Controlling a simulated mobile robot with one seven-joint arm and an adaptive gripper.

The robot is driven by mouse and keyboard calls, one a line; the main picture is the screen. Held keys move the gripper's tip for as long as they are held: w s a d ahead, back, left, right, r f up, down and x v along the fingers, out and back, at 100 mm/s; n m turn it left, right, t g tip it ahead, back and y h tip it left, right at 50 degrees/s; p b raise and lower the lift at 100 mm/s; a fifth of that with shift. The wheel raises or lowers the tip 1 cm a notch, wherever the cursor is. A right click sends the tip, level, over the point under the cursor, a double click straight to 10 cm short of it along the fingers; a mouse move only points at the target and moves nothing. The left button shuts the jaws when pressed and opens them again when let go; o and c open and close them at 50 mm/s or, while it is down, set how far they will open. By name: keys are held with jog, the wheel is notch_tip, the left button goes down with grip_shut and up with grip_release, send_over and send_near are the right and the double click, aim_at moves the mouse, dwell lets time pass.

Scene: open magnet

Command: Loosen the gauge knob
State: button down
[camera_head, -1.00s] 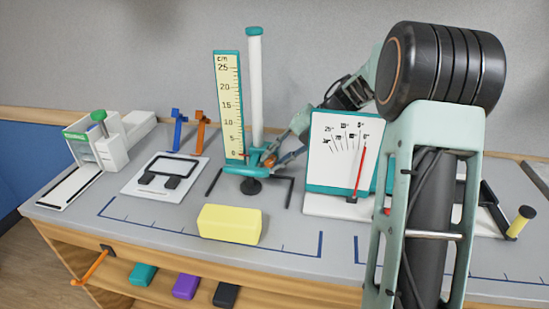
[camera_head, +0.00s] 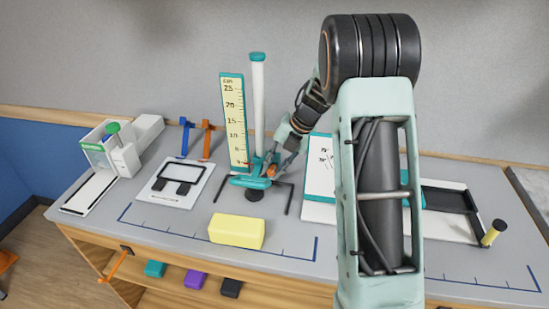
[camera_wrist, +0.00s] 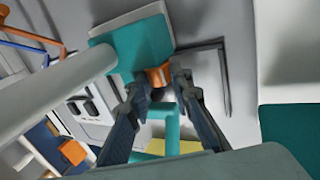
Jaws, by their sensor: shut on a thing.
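The height gauge has a cream scale (camera_head: 234,125) marked in cm, a white post (camera_head: 258,110) and a teal carriage (camera_head: 246,182) low on the post. The gauge knob (camera_wrist: 158,73) is orange-brown and sits beside the teal part in the wrist view. My gripper (camera_wrist: 158,86) has its two dark fingers on either side of the knob and is shut on it. In the head view my gripper (camera_head: 274,166) is at the right side of the carriage, small and partly merged with it. Whether the knob has turned cannot be told.
A yellow block (camera_head: 237,232) lies in front of the gauge. A dial board (camera_head: 319,160) stands to the right, partly hidden by my arm. Blue (camera_head: 184,138) and orange (camera_head: 206,141) stands are behind left. Black rods flank the gauge base.

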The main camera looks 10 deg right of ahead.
jog(key=shift+a+r+p, duration=0.1)
jog(key=shift+r+p, duration=0.15)
jog(key=shift+p, duration=0.6)
jog(key=shift+f+h+p, duration=0.25)
jog(key=shift+h+p, duration=0.15)
jog(key=shift+p, duration=0.05)
jog(key=c, duration=1.7)
grip_release()
jog(key=shift+r, duration=0.1)
jog(key=shift+v, duration=3.95)
jog(key=shift+w, duration=0.15)
